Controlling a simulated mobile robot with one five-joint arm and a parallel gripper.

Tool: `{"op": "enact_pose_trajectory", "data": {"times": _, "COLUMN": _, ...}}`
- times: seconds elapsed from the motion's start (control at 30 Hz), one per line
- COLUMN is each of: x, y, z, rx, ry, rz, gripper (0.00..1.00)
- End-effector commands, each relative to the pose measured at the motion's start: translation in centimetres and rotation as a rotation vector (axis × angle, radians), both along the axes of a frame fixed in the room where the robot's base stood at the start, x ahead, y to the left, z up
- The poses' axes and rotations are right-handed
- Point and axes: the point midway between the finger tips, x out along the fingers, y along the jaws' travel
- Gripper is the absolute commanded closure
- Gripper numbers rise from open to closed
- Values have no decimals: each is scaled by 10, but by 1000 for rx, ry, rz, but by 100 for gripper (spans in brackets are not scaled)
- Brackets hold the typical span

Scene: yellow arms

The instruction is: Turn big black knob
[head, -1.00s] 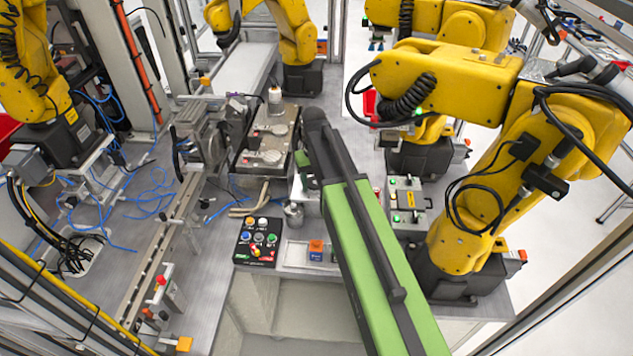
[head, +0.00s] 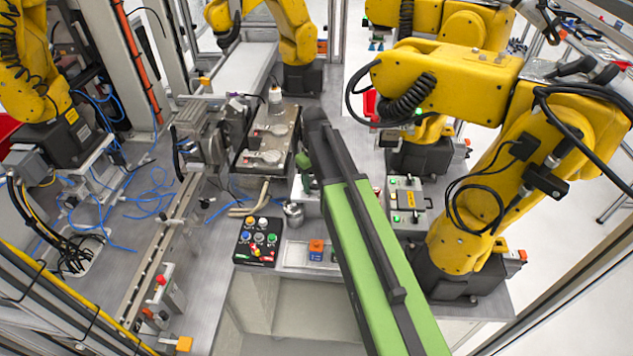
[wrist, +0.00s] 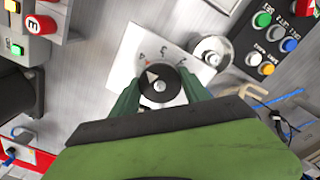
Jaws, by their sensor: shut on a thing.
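The big black knob (wrist: 161,88) shows in the wrist view, round, with a silver centre and a white pointer mark toward its upper left. It sits on a white dial plate (wrist: 150,42) with printed numbers along an arc. My gripper (wrist: 159,75) has its two green fingers on the left and right sides of the knob and is shut on it. In the head view my green arm covers the knob, and one green finger of my gripper (head: 304,163) shows at the arm's left side.
A silver cylinder (wrist: 211,52) stands beside the dial plate. A black button box (head: 258,241) with coloured buttons is to its left in the head view. A grey box with buttons (head: 407,198) stands right of my arm, near a large yellow robot arm (head: 500,150).

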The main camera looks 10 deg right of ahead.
Motion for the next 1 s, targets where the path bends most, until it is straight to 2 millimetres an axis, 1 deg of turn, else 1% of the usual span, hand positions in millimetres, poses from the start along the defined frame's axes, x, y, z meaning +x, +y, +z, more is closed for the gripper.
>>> {"op": "enact_pose_trajectory", "data": {"times": 0.07, "x": -2, "y": 1, "z": 0, "rx": 3, "ry": 6, "rz": 1, "gripper": 87}}
{"op": "enact_pose_trajectory", "data": {"times": 0.1, "x": -2, "y": 1, "z": 0, "rx": 3, "ry": 6, "rz": 1, "gripper": 45}}
{"op": "enact_pose_trajectory", "data": {"times": 0.23, "x": -2, "y": 1, "z": 0, "rx": 2, "ry": 4, "rz": 1, "gripper": 28}}
{"op": "enact_pose_trajectory", "data": {"times": 0.27, "x": -1, "y": 1, "z": 0, "rx": 2, "ry": 4, "rz": 0, "gripper": 26}}
{"op": "enact_pose_trajectory", "data": {"times": 0.53, "x": 0, "y": 0, "z": 0, "rx": 1, "ry": 1, "rz": -1, "gripper": 26}}
{"op": "enact_pose_trajectory", "data": {"times": 0.67, "x": 0, "y": 0, "z": 6, "rx": 1, "ry": 1, "rz": -1, "gripper": 26}}
{"op": "enact_pose_trajectory", "data": {"times": 0.77, "x": 0, "y": 0, "z": 18, "rx": 1, "ry": 1, "rz": -1, "gripper": 26}}
{"op": "enact_pose_trajectory", "data": {"times": 0.87, "x": 0, "y": 0, "z": 36, "rx": 1, "ry": 1, "rz": -1, "gripper": 26}}
{"op": "enact_pose_trajectory", "data": {"times": 1.0, "x": -1, "y": 1, "z": 66, "rx": 1, "ry": 1, "rz": -1, "gripper": 26}}
